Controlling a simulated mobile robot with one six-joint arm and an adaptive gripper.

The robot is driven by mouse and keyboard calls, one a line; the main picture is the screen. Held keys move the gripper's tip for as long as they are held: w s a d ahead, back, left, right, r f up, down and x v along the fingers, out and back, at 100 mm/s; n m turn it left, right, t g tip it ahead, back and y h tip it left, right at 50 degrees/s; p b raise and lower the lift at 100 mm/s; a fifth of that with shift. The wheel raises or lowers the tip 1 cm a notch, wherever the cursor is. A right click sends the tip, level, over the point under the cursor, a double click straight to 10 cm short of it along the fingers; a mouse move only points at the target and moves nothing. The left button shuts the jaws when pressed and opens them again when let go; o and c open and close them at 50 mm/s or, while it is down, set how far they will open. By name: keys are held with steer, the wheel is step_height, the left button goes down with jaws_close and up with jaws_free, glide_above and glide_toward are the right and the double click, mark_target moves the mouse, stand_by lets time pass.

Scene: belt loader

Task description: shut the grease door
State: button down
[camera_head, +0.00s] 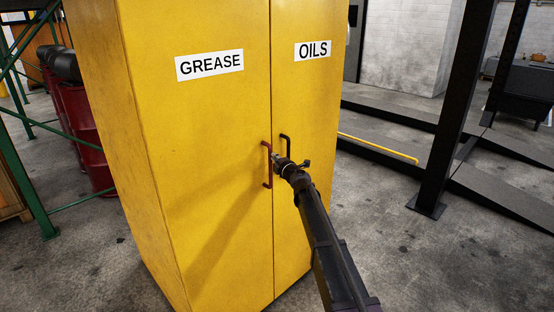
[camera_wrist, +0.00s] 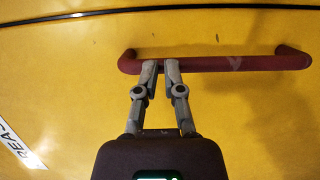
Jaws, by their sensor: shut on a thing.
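The yellow cabinet has a grease door (camera_head: 205,150) on the left, marked GREASE, and an oils door (camera_head: 308,100) on the right. The grease door looks flush with the oils door, with a thin dark seam between them. A red handle (camera_head: 267,165) stands near the grease door's right edge. My gripper (camera_head: 277,160) is at this handle. In the wrist view my gripper (camera_wrist: 160,68) has its fingers close together on the red handle (camera_wrist: 225,63), near its left end. The fingertips are partly hidden at the bar.
Red drums (camera_head: 85,130) and a green rack (camera_head: 28,180) stand at the left. A black post (camera_head: 455,110) and a low ramp stand at the right. Floor in front is clear.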

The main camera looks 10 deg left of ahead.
steer(key=shift+a, duration=0.55)
steer(key=w+d+v, duration=0.1)
steer(key=v, duration=1.3)
steer(key=shift+d, duration=0.55)
